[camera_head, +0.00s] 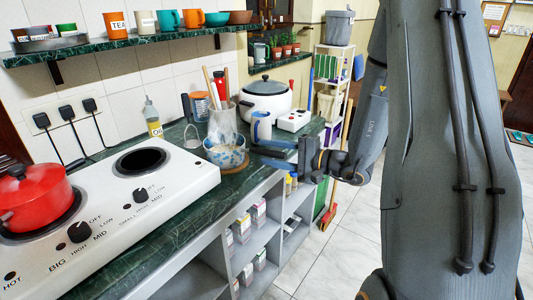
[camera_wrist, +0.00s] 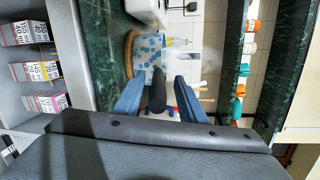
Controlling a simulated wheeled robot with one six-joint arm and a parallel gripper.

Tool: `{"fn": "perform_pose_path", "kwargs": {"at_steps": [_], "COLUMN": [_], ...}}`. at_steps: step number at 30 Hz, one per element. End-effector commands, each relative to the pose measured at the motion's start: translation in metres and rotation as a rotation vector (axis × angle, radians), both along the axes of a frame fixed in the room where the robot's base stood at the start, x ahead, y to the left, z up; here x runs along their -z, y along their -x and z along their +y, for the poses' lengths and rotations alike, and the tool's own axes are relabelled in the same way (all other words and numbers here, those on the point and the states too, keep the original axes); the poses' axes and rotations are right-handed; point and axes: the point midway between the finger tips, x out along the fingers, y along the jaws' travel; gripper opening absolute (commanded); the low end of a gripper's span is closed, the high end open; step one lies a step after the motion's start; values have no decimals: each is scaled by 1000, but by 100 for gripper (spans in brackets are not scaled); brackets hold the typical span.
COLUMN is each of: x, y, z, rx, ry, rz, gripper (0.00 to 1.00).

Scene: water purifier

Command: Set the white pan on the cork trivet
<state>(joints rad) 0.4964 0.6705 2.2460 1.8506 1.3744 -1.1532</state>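The white pan (camera_head: 225,152) with blue spots sits upright at the counter's front edge, on or just over the cork trivet (camera_head: 241,165). I cannot tell if they fully touch. In the wrist view the pan (camera_wrist: 150,47) overlaps the trivet (camera_wrist: 129,48), whose curved tan rim shows at its left. The pan's dark handle (camera_wrist: 157,92) points toward my wrist. My gripper (camera_head: 268,153) is beside the pan, in front of the counter. In the wrist view its blue fingers (camera_wrist: 157,80) are apart, one on each side of the handle, with gaps showing.
The stove (camera_head: 170,185) with a red pot (camera_head: 35,198) is at left. A utensil holder (camera_head: 222,122), a mug (camera_head: 261,127) and a white cooker (camera_head: 267,98) stand close behind the pan. An oil bottle (camera_head: 152,118) is near the wall. Open shelves with boxes (camera_head: 258,213) lie below.

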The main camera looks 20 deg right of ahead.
Motion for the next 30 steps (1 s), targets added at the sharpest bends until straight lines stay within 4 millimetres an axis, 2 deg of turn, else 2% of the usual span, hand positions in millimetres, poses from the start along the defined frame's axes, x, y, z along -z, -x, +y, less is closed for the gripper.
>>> {"fn": "perform_pose_path", "kwargs": {"at_steps": [9,15,19,22,25,27,30], "x": [-8,-11,-13,-12,-6,3,18], "y": [47,68,74,82,104,131,180], "z": [-47,-65,-69,-53,-12,21,57], "rx": [6,2,-3,-59,-203,-339,-529], "ry": [1,-1,0,12,53,121,277], "rz": [-2,0,2,38,139,244,405], "gripper": [37,37,37,37,37,37,37]}}
